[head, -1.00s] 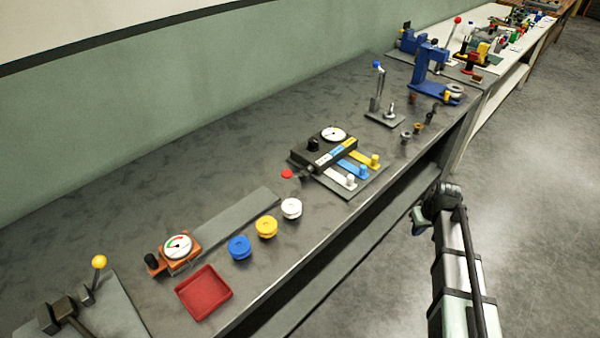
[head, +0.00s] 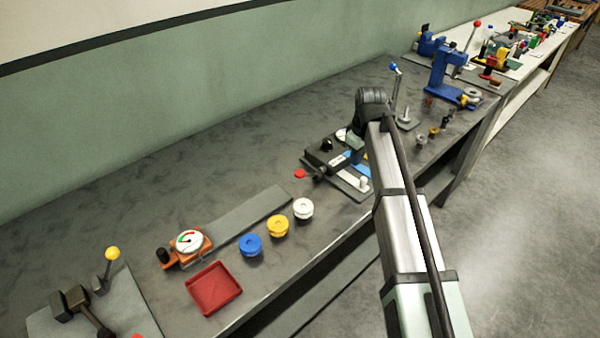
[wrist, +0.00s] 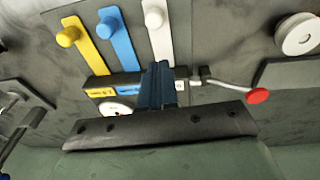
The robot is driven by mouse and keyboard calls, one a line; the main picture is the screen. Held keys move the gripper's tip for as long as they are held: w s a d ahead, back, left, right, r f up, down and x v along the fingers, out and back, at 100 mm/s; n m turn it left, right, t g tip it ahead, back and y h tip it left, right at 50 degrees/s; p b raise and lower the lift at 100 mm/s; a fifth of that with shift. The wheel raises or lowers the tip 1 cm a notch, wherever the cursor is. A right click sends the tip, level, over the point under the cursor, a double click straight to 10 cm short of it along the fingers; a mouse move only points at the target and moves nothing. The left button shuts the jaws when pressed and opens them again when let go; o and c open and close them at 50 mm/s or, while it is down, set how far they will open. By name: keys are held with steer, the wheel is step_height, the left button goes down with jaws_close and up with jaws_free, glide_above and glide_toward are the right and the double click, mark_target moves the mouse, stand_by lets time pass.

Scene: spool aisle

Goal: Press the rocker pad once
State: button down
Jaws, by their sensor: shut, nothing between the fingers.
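A red round pad (head: 300,174) on a short metal arm sticks out from the left side of a black gauge box (head: 323,158). It is the likely rocker pad, though I cannot be sure. In the wrist view the red pad (wrist: 258,96) shows at the right, on its bent arm. My gripper (head: 356,148) hangs over the gauge box, with its fingers shut and empty. In the wrist view my gripper (wrist: 162,70) covers part of the box near the white strip (wrist: 160,42). It is apart from the red pad; contact with the box cannot be told.
Blue (wrist: 117,42) and yellow (wrist: 84,42) knobbed strips lie beside the white one. White (head: 303,208), yellow (head: 278,226) and blue (head: 250,243) spools stand along the front edge. A lever with a blue knob (head: 394,68) stands behind my arm. Bare bench lies behind the red pad.

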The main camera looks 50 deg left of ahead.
mark_target(298, 172)
steer(key=s+a+r+n+h, duration=0.1)
steer(key=s+a+r+n, duration=0.1)
steer(key=s+a, duration=0.3)
steer(key=s+a+r+n+h, duration=0.1)
steer(key=s+a+r+n, duration=0.2)
steer(key=s, duration=0.7)
steer(key=shift+a+r, duration=0.85)
steer(key=shift+a, duration=0.35)
steer(key=shift+w+f, duration=0.1)
steer(key=shift+f, duration=0.05)
steer(key=shift+w+d+f, duration=0.1)
steer(key=shift+d+f, duration=0.1)
steer(key=shift+f, duration=1.5)
steer(key=shift+w+d+f, duration=0.1)
steer(key=shift+d+f, duration=0.05)
steer(key=shift+f, duration=1.5)
